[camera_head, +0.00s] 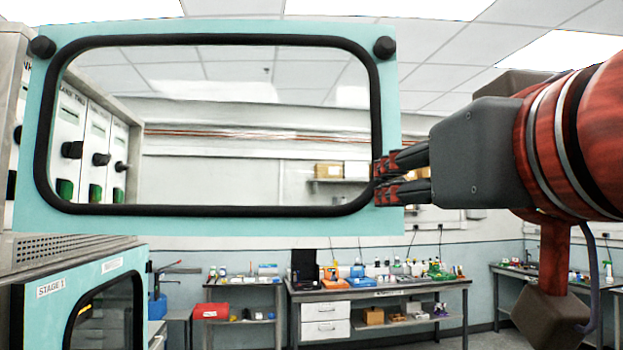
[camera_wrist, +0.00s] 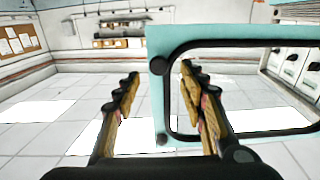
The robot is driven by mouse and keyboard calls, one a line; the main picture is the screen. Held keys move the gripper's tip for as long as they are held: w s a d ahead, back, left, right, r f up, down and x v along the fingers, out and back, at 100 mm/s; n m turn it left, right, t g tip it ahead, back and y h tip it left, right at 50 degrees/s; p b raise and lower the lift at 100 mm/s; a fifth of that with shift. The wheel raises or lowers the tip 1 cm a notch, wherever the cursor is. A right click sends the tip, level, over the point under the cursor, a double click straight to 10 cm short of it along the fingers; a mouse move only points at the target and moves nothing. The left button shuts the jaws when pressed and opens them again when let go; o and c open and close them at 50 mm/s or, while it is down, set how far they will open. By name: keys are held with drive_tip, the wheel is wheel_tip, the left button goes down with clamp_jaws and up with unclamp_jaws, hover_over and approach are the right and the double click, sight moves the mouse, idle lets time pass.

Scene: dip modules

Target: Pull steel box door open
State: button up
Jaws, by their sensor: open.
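The teal door (camera_head: 230,226) with a black-rimmed window stands large at the left and centre of the head view, swung out with its face towards the head camera. A black knob sits at each upper corner. My gripper (camera_head: 388,178) is at the door's right edge, its fingertips overlapping the frame and window rim. In the wrist view, my gripper (camera_wrist: 160,100) has its fingers spread apart. The door's teal edge (camera_wrist: 157,95) shows between them, with the right finger across the window. I cannot tell whether a finger touches the door.
A steel box labelled STAGE 1 (camera_head: 85,278) stands below left. A cabinet with switches (camera_head: 90,150) shows through the window. A cluttered workbench (camera_head: 375,293) stands at the back wall (camera_head: 200,180).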

drive_tip(key=s, duration=0.3)
drive_tip(key=shift+s+a, duration=0.1)
drive_tip(key=shift+s, duration=0.2)
idle(0.4)
drive_tip(key=shift+s, duration=0.25)
idle(0.5)
